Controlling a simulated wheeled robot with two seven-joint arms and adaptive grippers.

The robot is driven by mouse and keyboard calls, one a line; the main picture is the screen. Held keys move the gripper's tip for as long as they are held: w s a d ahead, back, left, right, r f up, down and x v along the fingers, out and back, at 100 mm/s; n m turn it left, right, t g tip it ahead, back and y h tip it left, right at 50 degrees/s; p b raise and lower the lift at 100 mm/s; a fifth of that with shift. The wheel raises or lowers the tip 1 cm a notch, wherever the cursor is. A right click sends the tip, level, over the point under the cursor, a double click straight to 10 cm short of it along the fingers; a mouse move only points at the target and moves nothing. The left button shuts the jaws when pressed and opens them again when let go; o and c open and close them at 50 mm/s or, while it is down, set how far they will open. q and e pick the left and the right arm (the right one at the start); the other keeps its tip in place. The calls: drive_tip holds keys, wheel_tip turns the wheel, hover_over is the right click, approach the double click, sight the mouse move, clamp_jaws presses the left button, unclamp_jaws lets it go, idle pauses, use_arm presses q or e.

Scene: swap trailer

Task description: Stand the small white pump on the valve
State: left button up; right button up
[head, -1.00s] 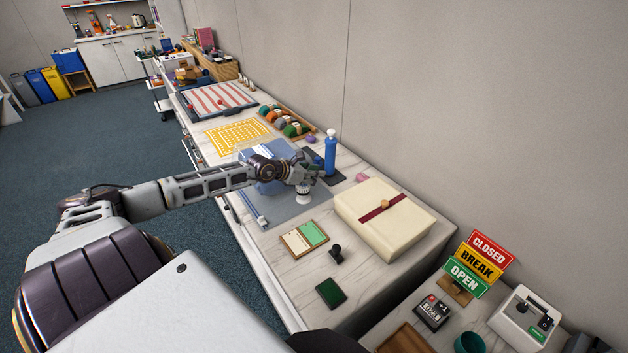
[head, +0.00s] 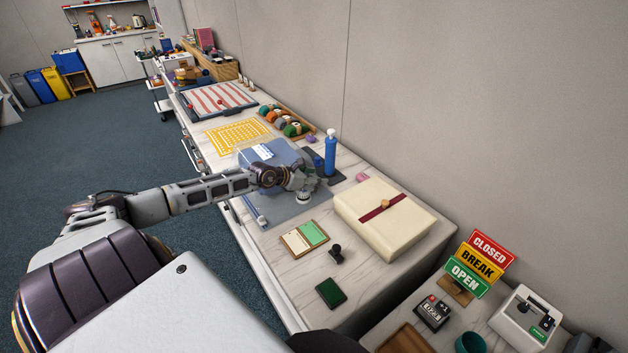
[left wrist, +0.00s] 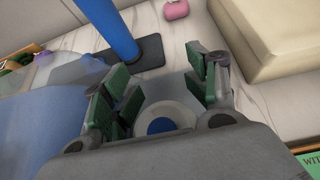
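The small white pump (head: 303,198) stands on the worktop at the near right corner of the blue bag, on or beside a grey mat. In the left wrist view it shows as a white disc with a blue centre (left wrist: 163,122). My left gripper (head: 304,187) is over it, pointing down. Its green-padded fingers (left wrist: 166,88) are apart, one on each side of the pump, with gaps visible. The blue bag (head: 277,158) lies behind my left gripper, under a clear cover. I cannot make out the valve; my arm hides part of the bag. My right gripper is not in view.
A blue bottle (head: 330,155) stands on a dark pad close behind the gripper. A cream box (head: 385,215) with a red band is to the right. A green-and-cream card (head: 304,238) and a black stamp (head: 336,254) lie nearer. Bare worktop lies between them.

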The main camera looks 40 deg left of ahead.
use_arm(q)
drive_tip(key=shift+r, duration=0.15)
drive_tip(key=shift+s+a, duration=0.1)
drive_tip(key=shift+s, duration=0.05)
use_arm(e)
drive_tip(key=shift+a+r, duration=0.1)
use_arm(q)
drive_tip(key=shift+p+v, duration=0.3)
drive_tip(key=shift+v, duration=0.55)
drive_tip(key=shift+s+r, duration=0.35)
drive_tip(key=shift+s, duration=0.1)
drive_tip(key=shift+s+a+r+p, duration=0.2)
drive_tip(key=shift+s+r+p, duration=0.05)
drive_tip(key=shift+s+p, duration=0.25)
drive_tip(key=p+v, duration=0.3)
drive_tip(key=v, duration=0.4)
drive_tip(key=shift+s+r, duration=0.25)
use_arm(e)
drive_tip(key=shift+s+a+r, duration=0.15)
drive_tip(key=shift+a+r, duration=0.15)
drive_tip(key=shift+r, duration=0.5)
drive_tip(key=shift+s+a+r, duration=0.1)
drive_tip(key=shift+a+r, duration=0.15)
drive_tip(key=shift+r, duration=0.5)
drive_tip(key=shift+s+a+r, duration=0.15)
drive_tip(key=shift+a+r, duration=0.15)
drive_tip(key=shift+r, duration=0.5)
